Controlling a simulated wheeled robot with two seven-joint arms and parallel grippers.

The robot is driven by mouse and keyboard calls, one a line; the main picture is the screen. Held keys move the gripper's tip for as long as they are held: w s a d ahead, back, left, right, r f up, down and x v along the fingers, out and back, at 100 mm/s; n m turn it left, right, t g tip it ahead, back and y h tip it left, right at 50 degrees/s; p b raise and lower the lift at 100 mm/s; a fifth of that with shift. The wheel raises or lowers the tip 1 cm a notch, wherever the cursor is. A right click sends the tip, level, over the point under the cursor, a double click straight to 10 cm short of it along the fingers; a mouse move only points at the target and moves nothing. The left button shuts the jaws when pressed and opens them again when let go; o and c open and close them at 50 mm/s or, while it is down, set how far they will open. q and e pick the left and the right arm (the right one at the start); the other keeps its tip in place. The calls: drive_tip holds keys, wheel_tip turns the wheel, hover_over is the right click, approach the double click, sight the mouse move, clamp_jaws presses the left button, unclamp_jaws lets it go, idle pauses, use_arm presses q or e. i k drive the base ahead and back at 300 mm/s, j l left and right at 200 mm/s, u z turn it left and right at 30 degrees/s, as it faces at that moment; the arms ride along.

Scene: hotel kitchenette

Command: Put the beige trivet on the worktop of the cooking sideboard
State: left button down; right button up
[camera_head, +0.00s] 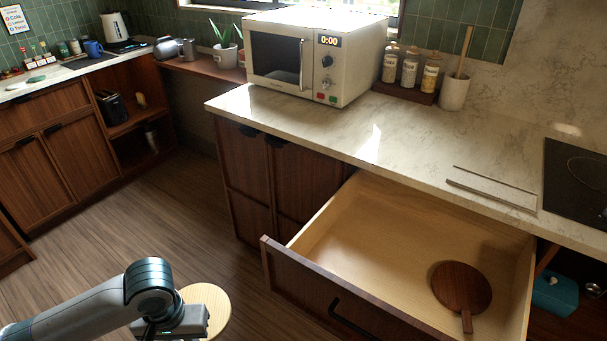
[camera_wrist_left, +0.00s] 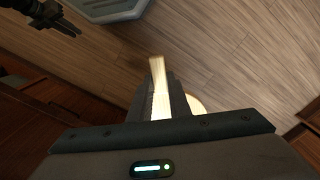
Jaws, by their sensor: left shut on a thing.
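The beige trivet (camera_head: 208,304) is a pale, round wooden disc at the lower left of the head view, over the floor. My left gripper (camera_head: 196,322) is shut on it. The worktop (camera_head: 330,130) of the cooking sideboard is pale marble, to the right of and beyond the gripper. What looks like my right gripper (camera_wrist_left: 66,27) shows dark at the top left of the left wrist view; its jaw opening is unclear.
An open drawer (camera_head: 375,218) juts out below the worktop, with a dark round wooden board (camera_head: 461,287) inside. A microwave (camera_head: 310,58), a bottle rack (camera_head: 404,90), a utensil pot (camera_head: 455,92) and a black hob (camera_head: 577,180) stand on the worktop. Its front middle is mostly clear.

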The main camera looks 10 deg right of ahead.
sight(416, 132)
drive_tip(key=i+j, duration=0.15)
drive_tip(key=j, duration=0.25)
drive_tip(key=i+j, duration=0.2)
drive_tip(key=j, duration=0.15)
drive_tip(key=i+j, duration=0.15)
drive_tip(key=j, duration=0.25)
drive_tip(key=i+j, duration=0.15)
drive_tip(key=j, duration=0.2)
drive_tip(key=i+j, duration=0.2)
drive_tip(key=j, duration=0.2)
drive_tip(key=i+j, duration=0.15)
drive_tip(key=j, duration=0.2)
drive_tip(key=i+j, duration=0.2)
drive_tip(key=j, duration=0.2)
drive_tip(key=z, duration=2.2)
